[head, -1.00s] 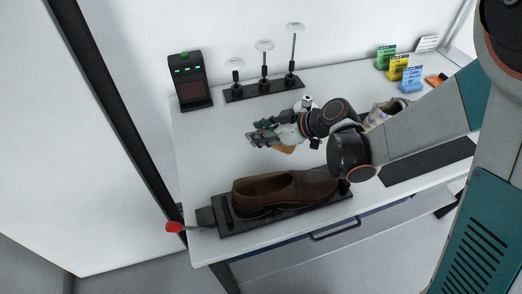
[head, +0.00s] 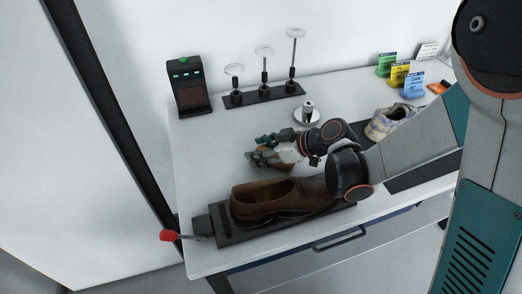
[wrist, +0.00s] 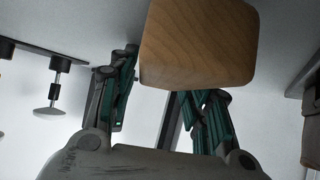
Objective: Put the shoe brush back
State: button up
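The shoe brush, with a light wooden body, shows in the wrist view (wrist: 200,45), large and close at the top middle. In the head view the brush (head: 255,158) is partly hidden by my gripper (head: 266,154), above the table behind the brown shoe. In the wrist view my gripper (wrist: 168,95) has its green-sided fingers apart. The left finger ends beside the brush's edge, and the brush covers the right fingertip. I cannot tell whether the fingers press on it, or whether the brush touches the table.
A brown shoe (head: 262,203) sits on a black holder with a red-knobbed lever (head: 169,235). A small round white stand (head: 307,115) is behind my wrist. A black rack (head: 264,96) with disc-topped posts and a black box (head: 188,88) stand behind. A patterned shoe (head: 385,124) is right.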

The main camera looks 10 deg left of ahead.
dwell(0.3)
jog(key=shift+r, duration=0.25)
jog(key=p+v, duration=0.3)
jog(key=v, duration=0.9)
jog(key=shift+f+p, duration=0.15)
jog(key=shift+p, duration=0.15)
jog(key=shift+d+r, duration=0.25)
jog(key=shift+d, duration=0.05)
jog(key=s+d+r+m+t+h, duration=0.1)
jog(key=s+d+r+m+h, duration=0.2)
jog(key=d, duration=0.4)
jog(key=s+d+r+m+t+h, duration=0.2)
jog(key=s+d+r+m+h, duration=0.2)
jog(key=s+d+m, duration=0.2)
jog(key=s+d+r+m+t+h, duration=0.1)
jog(key=s+d+r+m+h, duration=0.2)
jog(key=d+m, duration=0.3)
jog(key=s+d, duration=0.1)
jog(key=d, duration=0.3)
jog(key=shift+s+r+t, duration=0.2)
jog(key=shift+r+t, duration=0.1)
jog(key=shift+r, duration=0.05)
jog(key=shift+c, duration=0.6)
